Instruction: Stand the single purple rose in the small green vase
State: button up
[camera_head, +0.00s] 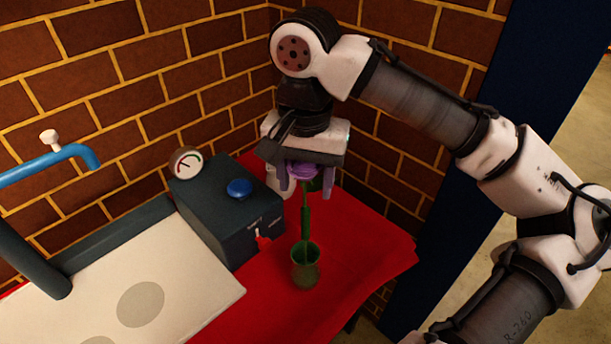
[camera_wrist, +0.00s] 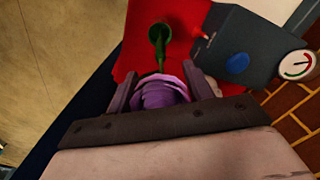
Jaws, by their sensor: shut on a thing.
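The purple rose (camera_head: 303,171) hangs upright, bloom up, between the fingers of my gripper (camera_head: 306,187), which is shut on it. Its green stem (camera_head: 305,225) points down, and its lower end shows at the mouth of the small green vase (camera_head: 305,273). The stem tip appears to be inside the vase; how deep is hard to tell. In the wrist view the purple bloom (camera_wrist: 160,92) fills the space between the fingers, and the vase (camera_wrist: 160,36) is beyond it, with the stem running to its opening. The vase stands upright on the red cloth.
The red cloth (camera_head: 345,250) has free room right of the vase. A dark box (camera_head: 225,205) with a blue button, a gauge and a red switch stands to the left. A white board (camera_head: 150,280) and a blue pipe (camera_head: 45,165) are further left. A brick wall (camera_head: 200,80) is behind.

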jog(key=shift+f, duration=0.45)
dwell(0.4)
jog(key=o, duration=1.1)
jog(key=shift+c, duration=0.2)
jog(key=shift+r, duration=0.1)
